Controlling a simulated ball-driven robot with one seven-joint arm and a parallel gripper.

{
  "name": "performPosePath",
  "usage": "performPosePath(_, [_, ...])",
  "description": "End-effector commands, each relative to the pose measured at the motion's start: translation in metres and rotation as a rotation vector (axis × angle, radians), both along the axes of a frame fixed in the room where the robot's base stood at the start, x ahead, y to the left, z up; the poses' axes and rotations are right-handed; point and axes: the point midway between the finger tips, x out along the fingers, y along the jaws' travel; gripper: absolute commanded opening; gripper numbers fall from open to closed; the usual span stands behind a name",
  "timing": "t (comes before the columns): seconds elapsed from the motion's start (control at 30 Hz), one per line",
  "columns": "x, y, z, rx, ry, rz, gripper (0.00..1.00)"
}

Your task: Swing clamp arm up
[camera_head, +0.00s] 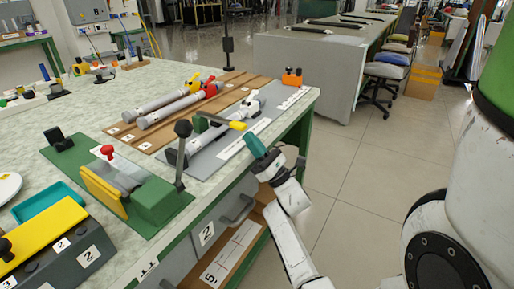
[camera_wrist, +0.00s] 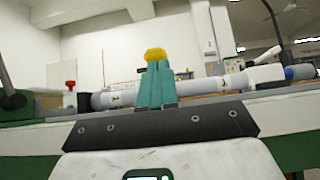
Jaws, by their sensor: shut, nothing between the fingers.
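My gripper (camera_head: 264,152) has teal fingers pressed together and is just off the front edge of the workbench. In the wrist view my shut fingers (camera_wrist: 155,85) point at a yellow tip (camera_wrist: 155,54), which shows just above them. In the head view this yellow tip (camera_head: 237,125) ends the low, nearly level clamp arm (camera_head: 214,118) on a grey plate (camera_head: 236,137). The tip is up and left of my fingertips; a small gap seems to separate them. A pale rod (camera_head: 200,143) lies along the fixture; it also shows behind my fingers (camera_wrist: 205,86).
Left of the fixture stand a black-knobbed lever (camera_head: 182,130) and a green fixture (camera_head: 150,198) with a red knob (camera_head: 107,151). Grey rods (camera_head: 165,103) lie on a wooden board behind. A drawer handle (camera_head: 238,208) juts out below the bench edge.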

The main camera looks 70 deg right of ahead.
Motion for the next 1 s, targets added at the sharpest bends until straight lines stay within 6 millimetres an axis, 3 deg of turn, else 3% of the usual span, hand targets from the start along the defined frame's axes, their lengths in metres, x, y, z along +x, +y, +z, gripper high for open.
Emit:
performPosePath(0.37, [0.0, 0.0, 0.002, 0.001, 0.004, 0.0, 0.0])
performPosePath(1.0, [-0.002, 0.001, 0.023, 0.021, 0.095, 0.001, 0.0])
